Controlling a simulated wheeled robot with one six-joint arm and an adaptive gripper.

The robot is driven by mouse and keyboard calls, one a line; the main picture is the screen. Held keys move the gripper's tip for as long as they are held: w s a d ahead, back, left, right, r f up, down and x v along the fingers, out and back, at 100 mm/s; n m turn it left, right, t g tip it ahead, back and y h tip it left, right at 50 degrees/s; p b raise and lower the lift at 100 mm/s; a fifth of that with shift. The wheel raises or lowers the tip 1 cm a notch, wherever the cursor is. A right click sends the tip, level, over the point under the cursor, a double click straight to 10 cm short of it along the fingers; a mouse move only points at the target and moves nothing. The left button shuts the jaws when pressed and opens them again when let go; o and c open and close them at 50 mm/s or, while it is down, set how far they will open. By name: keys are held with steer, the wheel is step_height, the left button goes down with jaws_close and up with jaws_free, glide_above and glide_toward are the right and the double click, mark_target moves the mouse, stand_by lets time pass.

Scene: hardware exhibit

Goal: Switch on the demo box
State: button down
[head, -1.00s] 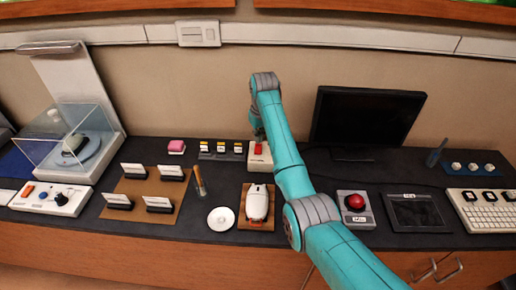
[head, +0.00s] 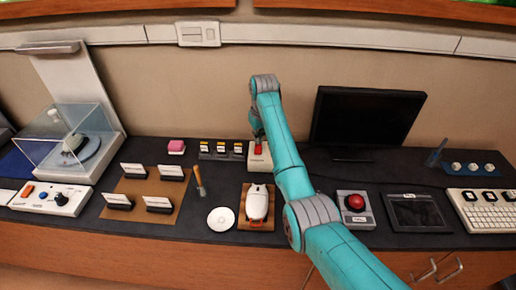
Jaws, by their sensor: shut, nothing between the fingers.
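A small cream box with a red switch, which I take to be the demo box (head: 260,164), stands on the dark counter near the wall, left of the monitor. Its red switch (head: 258,149) shows on top. My gripper (head: 258,138) points down at the box, at or just above the switch. It is shut and empty. My arm hides the right side of the box, and I cannot tell whether the fingertips touch the switch or which way the switch is tipped.
A white mouse on a wooden board (head: 240,222) and a white dish (head: 221,219) lie in front. A black monitor (head: 367,117) and a red-button box (head: 366,222) stand right. Card holders on a brown board (head: 148,188) and a clear case (head: 38,152) stand left.

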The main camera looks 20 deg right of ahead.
mark_target(258, 146)
steer(key=shift+f, duration=0.95)
stand_by(0.5)
steer(key=shift+r, duration=3.55)
